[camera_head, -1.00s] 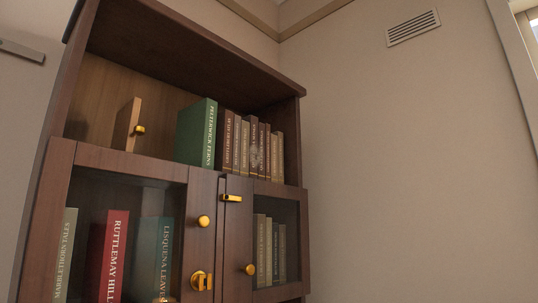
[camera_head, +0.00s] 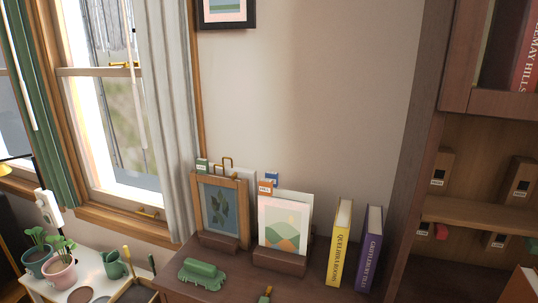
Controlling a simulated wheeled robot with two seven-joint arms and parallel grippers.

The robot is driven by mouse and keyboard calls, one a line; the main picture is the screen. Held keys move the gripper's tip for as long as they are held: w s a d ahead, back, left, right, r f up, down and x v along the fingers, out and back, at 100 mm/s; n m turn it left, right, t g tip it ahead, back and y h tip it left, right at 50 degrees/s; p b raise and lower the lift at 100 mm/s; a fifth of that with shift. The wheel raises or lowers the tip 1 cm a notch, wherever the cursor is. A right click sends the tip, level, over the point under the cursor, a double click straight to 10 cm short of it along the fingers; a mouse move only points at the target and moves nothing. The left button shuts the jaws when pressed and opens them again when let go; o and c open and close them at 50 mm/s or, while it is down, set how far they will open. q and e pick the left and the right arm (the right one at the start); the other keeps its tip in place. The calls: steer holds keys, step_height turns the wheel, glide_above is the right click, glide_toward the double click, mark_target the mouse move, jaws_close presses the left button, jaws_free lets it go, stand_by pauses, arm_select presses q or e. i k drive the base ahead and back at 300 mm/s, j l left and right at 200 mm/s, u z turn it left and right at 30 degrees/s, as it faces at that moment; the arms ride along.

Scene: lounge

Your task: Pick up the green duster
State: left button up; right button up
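A green, rounded, block-like object (camera_head: 203,274) lies on the dark wooden cabinet top (camera_head: 180,292), near its left front. Neither of my grippers shows in the head view.
Right of the green object stand a holder with a landscape card (camera_head: 284,225), a yellow book (camera_head: 340,243) and a purple book (camera_head: 368,248). A tall bookcase (camera_head: 402,150) rises at right. Potted plants (camera_head: 61,270) and a green watering can (camera_head: 115,264) stand at lower left.

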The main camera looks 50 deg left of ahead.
mark_target(206, 274)
steer(key=u, duration=2)
